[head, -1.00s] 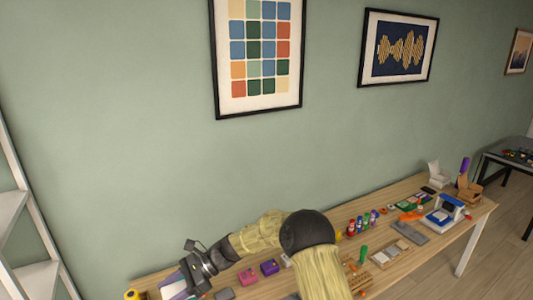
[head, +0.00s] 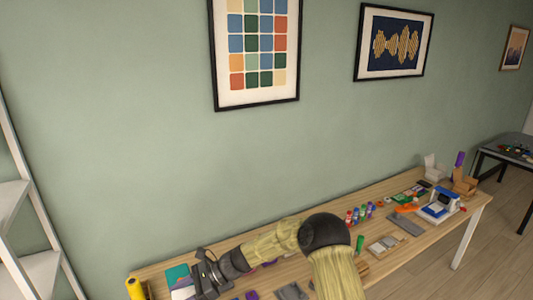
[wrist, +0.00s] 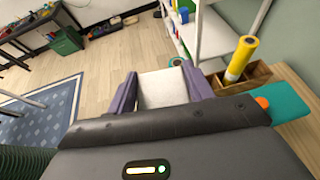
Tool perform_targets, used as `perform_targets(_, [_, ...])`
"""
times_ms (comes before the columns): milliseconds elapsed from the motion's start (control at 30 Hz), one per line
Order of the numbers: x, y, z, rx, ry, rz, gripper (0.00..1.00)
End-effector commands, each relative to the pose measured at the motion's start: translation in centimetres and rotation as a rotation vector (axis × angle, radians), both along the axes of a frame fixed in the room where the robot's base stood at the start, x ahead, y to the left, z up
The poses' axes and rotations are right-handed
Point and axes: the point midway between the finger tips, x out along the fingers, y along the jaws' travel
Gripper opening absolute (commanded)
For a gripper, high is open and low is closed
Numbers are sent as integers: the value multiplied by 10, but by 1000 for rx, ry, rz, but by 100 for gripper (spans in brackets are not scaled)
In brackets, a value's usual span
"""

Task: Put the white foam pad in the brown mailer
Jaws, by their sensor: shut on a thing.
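The white foam pad (wrist: 163,88) is between the two purple fingers of my gripper (wrist: 165,84) in the wrist view, and the gripper is shut on it. In the head view my gripper (head: 198,287) is over the left end of the workbench, with the pad's white surface (head: 182,293) showing beside it at the bottom edge. I cannot make out the brown mailer for certain in either view.
A teal sheet (head: 177,274) lies by my gripper, and a yellow roll (head: 135,288) stands at the bench's left end. In the wrist view the roll (wrist: 241,58) stands at a wooden box (wrist: 257,77). Bottles, trays and tools crowd the bench's right side.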

Motion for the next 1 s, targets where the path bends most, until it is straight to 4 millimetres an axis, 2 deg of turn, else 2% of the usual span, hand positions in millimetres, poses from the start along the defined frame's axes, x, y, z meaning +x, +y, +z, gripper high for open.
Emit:
perform_targets(33, [2,-5,-12,0,4,-20,31])
perform_targets(167, [8,-15,-37,0,4,-80,31])
perform_targets(500, [31,-67,-128,4,10,-326,31])
perform_targets(1000, [54,-139,-234,4,4,-703,31])
